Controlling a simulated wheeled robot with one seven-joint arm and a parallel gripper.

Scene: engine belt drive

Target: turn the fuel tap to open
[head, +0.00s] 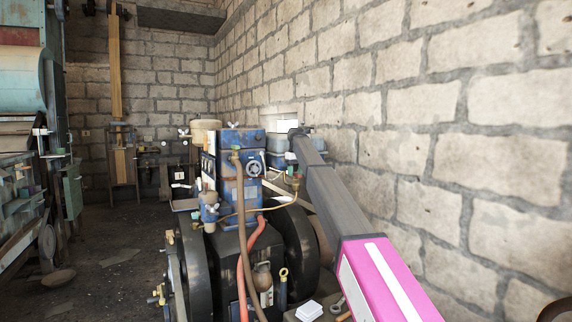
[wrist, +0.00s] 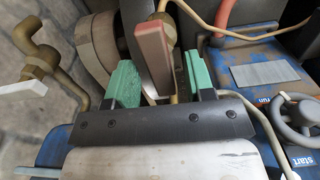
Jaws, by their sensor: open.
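A tap with a flat red lever (wrist: 153,48) shows in the wrist view, on a brass fitting with thin pipe; I take it to be the fuel tap. My gripper (wrist: 160,78) is open, with one green finger on each side of the lever. A gap shows between the lever and the right finger; the left finger is close to it, and contact cannot be told. In the head view my gripper (head: 291,157) is small beside the blue engine (head: 239,160), above a brass fitting (head: 295,180); the lever's position is hard to make out there.
A brass pipe with a white lever (wrist: 22,89) stands left of my gripper in the wrist view. A small handwheel (wrist: 297,120) marked "start" and "run" is at the right. The block wall (head: 400,100) runs close along the right side.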

